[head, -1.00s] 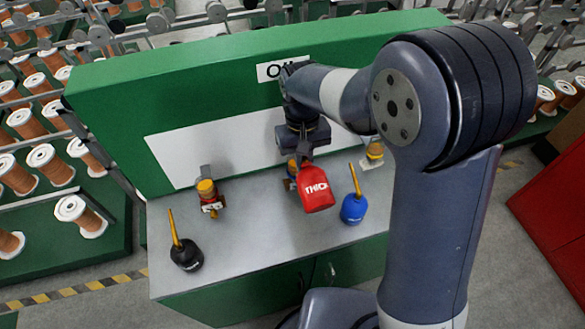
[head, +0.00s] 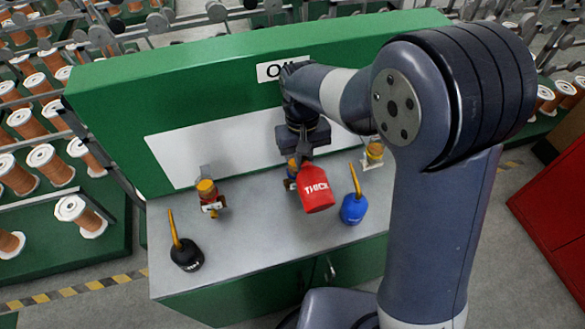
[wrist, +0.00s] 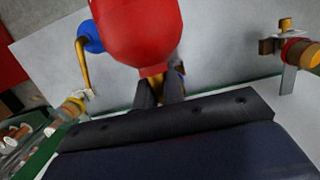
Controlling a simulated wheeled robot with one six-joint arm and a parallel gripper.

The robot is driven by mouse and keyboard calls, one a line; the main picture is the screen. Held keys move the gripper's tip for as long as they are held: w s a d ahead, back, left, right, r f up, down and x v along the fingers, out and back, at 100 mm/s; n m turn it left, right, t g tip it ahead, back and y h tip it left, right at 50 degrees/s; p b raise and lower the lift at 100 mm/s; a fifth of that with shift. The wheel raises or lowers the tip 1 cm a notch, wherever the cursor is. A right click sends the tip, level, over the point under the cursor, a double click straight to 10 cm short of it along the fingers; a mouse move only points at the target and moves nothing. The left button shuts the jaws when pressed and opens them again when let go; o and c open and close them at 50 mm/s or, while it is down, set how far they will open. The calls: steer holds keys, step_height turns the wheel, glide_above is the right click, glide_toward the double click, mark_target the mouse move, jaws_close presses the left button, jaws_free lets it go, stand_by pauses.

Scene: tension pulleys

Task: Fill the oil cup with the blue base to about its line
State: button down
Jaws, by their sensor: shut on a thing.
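My gripper (head: 306,157) is shut on the red oil can marked THICK (head: 317,192). The can is tilted, its base toward the head camera, above the middle of the bench. In the wrist view the red can (wrist: 138,30) fills the top centre, in front of my gripper's fingers (wrist: 158,92). The oil cup with the blue base (head: 291,185) is at the back of the bench, mostly hidden behind the can and gripper. Only a sliver of its blue and yellow parts shows. The can's spout tip and the oil level cannot be seen.
A cup with a red base (head: 208,197) stands to the left, and another cup (head: 374,154) to the right. A blue can (head: 354,207) stands right of the red can. A black can (head: 186,255) stands at the left front. The bench front (head: 255,250) is clear.

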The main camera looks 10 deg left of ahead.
steer(key=shift+f+t+b, duration=0.3)
steer(key=shift+f+b, duration=0.05)
steer(key=shift+b, duration=0.45)
steer(key=t+b, duration=0.1)
steer(key=b, duration=0.1)
steer(key=s+f+y+b, duration=0.1)
steer(key=b, duration=0.1)
steer(key=shift+d+t+y+b, duration=0.3)
steer(key=shift+t+b, duration=0.05)
steer(key=shift+t, duration=0.05)
steer(key=shift+r, duration=0.15)
